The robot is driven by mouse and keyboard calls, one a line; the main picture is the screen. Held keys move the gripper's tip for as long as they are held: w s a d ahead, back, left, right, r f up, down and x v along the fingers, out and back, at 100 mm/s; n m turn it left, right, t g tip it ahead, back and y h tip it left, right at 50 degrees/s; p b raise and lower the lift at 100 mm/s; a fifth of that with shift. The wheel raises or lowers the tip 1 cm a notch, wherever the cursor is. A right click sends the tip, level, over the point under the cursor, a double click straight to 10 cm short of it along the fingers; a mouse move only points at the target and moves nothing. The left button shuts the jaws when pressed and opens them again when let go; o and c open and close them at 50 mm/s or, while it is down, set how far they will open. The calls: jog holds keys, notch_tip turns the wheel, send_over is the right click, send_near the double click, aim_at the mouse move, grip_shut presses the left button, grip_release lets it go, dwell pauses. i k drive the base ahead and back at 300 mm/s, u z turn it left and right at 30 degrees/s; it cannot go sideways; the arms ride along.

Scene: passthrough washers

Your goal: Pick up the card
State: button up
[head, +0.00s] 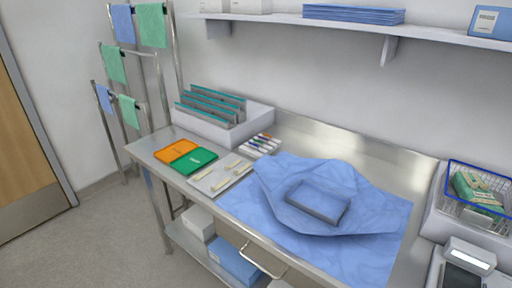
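An orange flat card-like piece (176,151) and a green one (195,161) lie side by side at the left end of the steel table. Both carry small dark markings that I cannot read. Just right of them lies a pale flat tray or sheet (210,184) with several cream strips on it. I cannot tell which of these flat pieces is the card. My gripper is not in view.
Blue wrap (375,259) with a grey rectangular tray (318,201) covers the table's middle. A white file bin (243,127) and a marker rack (260,145) stand behind. A wire basket (478,191) and a screened device (466,268) are at right. A shelf (350,29) overhangs.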

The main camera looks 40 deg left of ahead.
aim_at(266, 142)
jog(key=u, duration=0.05)
jog(key=k, duration=0.1)
jog(key=u, duration=3.25)
jog(key=i, duration=1.25)
jog(key=u, duration=0.05)
